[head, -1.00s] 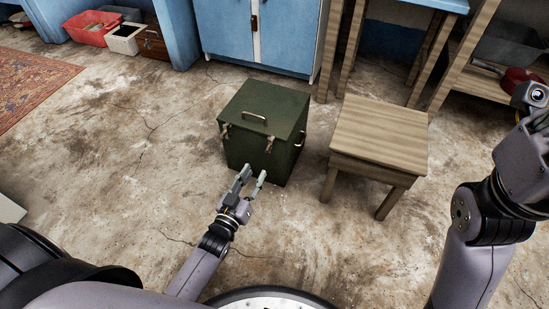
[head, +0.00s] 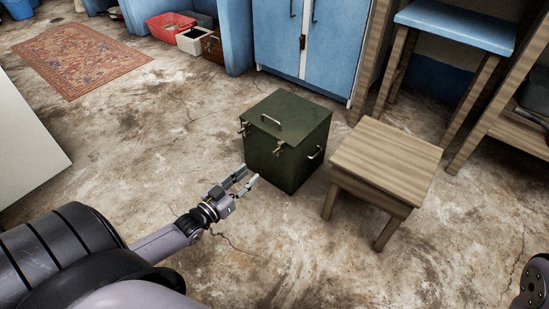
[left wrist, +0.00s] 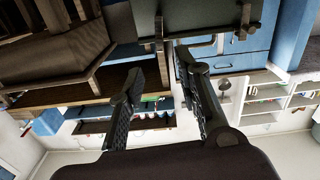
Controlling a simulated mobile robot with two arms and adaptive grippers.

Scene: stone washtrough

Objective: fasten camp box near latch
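The dark green camp box (head: 288,112) stands upright on the floor, lid down, with a handle on top. Two small metal latches are at its front top edge: a left one (head: 243,128) and a right one (head: 279,147). I cannot tell whether either is fastened. My left gripper (head: 248,177) is open and empty, low in front of the box's left front side, below the latches. In the left wrist view its spread fingers (left wrist: 158,72) lie below the box (left wrist: 200,18) in the picture, with nothing between them.
A wooden stool (head: 386,158) stands close on the box's right. A blue cabinet (head: 305,45) is behind, with a blue-topped table (head: 455,27) to its right. A rug (head: 82,58) lies far left. Floor left and front of the box is clear.

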